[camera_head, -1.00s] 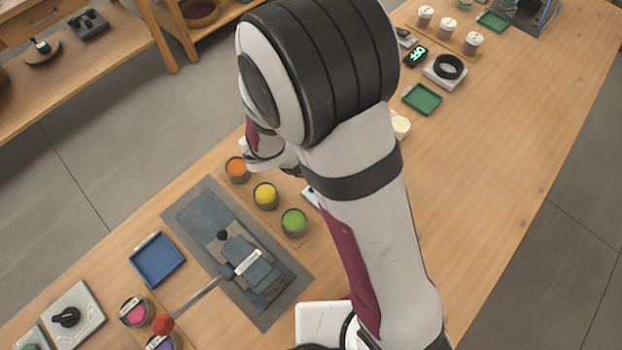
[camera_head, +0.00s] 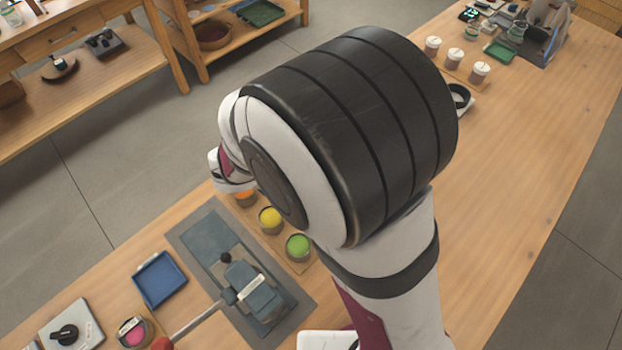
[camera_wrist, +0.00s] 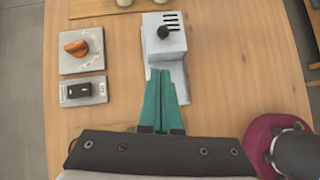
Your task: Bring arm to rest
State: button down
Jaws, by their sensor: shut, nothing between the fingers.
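My gripper (camera_wrist: 162,88) shows in the wrist view with its two green fingers shut together and nothing between them. It points toward a grey box (camera_wrist: 164,38) with a black knob and dark slots on the wooden table (camera_wrist: 225,70). I cannot tell how far the fingertips are above it. In the head view my arm rises over the table and bends away to the left; its large dark joint fills the middle of the picture, and the gripper is hidden there.
An orange-knobbed plate (camera_wrist: 80,48) and a black switch plate (camera_wrist: 82,91) lie left of the fingers. In the head view, yellow (camera_head: 270,219) and green (camera_head: 298,246) cups, a blue tray (camera_head: 160,279) and a grey mat (camera_head: 205,232) with a lever device occupy the left side.

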jog(key=v, duration=0.5)
jog(key=s+d+r+m+g+y, duration=0.25)
jog(key=s+d+m+g, duration=0.25)
jog(key=s+d+m, duration=0.7)
jog(key=s+a+r+m+y, duration=0.1)
jog(key=s+a+m+y, duration=0.1)
jog(key=m, duration=0.7)
jog(key=s+a+r+m+y, duration=0.1)
jog(key=s+a+m+y, duration=0.2)
jog(key=m, duration=0.6)
jog(key=shift+r+y, duration=0.2)
jog(key=shift+y, duration=0.15)
